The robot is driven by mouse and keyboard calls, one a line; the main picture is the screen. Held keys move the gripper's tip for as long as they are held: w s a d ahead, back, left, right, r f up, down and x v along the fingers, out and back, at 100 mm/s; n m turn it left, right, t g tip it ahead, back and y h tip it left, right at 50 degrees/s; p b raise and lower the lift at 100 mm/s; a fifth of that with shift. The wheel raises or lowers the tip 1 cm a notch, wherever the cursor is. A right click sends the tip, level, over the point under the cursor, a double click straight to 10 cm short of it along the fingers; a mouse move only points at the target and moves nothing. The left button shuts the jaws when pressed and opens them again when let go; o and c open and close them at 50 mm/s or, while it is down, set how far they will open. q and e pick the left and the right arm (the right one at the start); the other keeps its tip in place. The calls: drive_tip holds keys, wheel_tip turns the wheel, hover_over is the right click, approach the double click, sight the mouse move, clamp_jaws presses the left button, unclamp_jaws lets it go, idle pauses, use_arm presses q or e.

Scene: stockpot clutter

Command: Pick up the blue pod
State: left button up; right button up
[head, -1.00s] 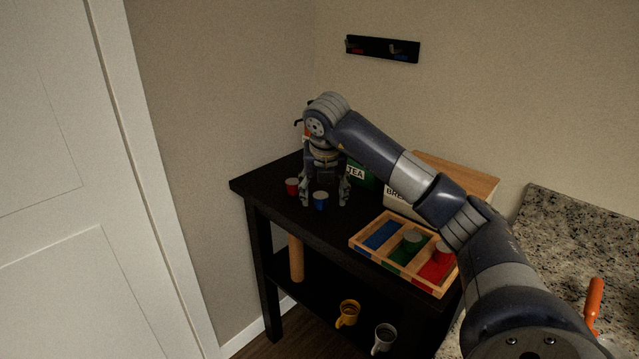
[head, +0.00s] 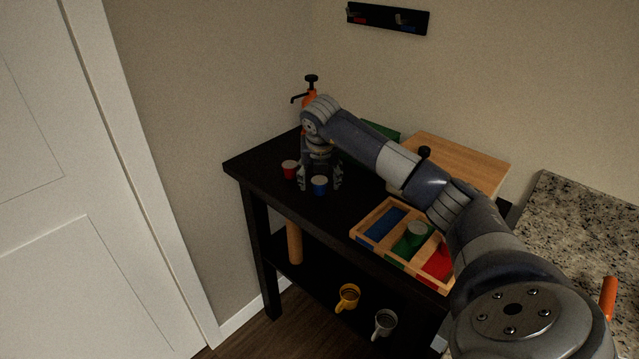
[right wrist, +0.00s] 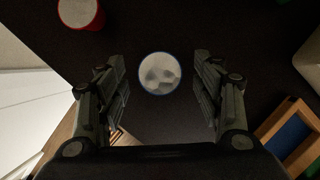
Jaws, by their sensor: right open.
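The blue pod (head: 320,186) stands upright on the black table top, with a pale lid. In the right wrist view its round lid (right wrist: 160,73) shows between the two fingers, with dark gaps on both sides. My right gripper (head: 320,184) is open and points down over the pod; its fingers (right wrist: 160,100) do not touch it. My left gripper is not in view.
A red pod (head: 289,170) stands just left of the blue one, also in the right wrist view (right wrist: 80,12). A wooden sorting tray (head: 358,236) with blue, green and red compartments lies to the right. A wooden-lidded box (head: 465,160) and an orange pump bottle (head: 309,98) stand behind.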

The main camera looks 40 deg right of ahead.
drive_tip(key=shift+w+d+f, duration=0.15)
drive_tip(key=shift+f, duration=0.45)
drive_tip(key=shift+w+d+f, duration=0.1)
drive_tip(key=shift+w+f, duration=0.05)
drive_tip(key=shift+f, duration=0.2)
drive_tip(key=shift+w+d+f, duration=0.1)
drive_tip(key=shift+f, duration=0.1)
drive_tip(key=shift+r, duration=0.1)
drive_tip(key=c, duration=0.9)
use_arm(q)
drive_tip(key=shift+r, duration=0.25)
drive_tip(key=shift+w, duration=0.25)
use_arm(e)
drive_tip(key=shift+r, duration=0.1)
